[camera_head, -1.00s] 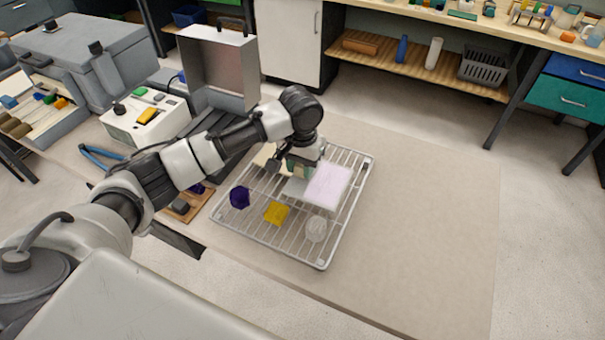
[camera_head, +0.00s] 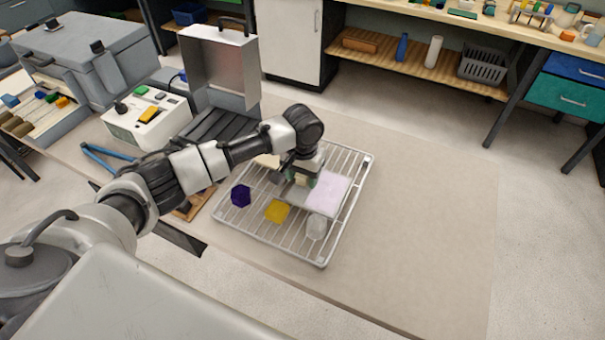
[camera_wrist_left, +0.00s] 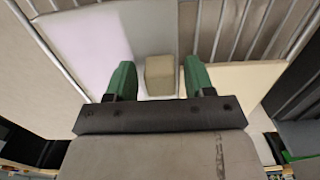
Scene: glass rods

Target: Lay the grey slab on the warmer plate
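A pale grey slab (camera_head: 289,193) lies on the wire rack (camera_head: 347,240), beside a lavender-white slab (camera_head: 328,192). In the left wrist view, a small beige-grey block (camera_wrist_left: 160,76) stands up from the pale surface. My left gripper (camera_wrist_left: 160,66) has its green fingers apart on either side of this block, with a gap visible on each side. In the head view my left gripper (camera_head: 301,178) is low over the rack and hides part of the slab. A dark ribbed plate (camera_head: 214,126), perhaps the warmer plate, lies before an upright metal lid. My right gripper is not in view.
A purple block (camera_head: 241,195), a yellow block (camera_head: 277,210) and a clear lump (camera_head: 316,227) sit on the rack's near side. A cream slab (camera_wrist_left: 242,84) lies right of my fingers. A white control box (camera_head: 147,122) stands left of the dark plate. The table's right side is clear.

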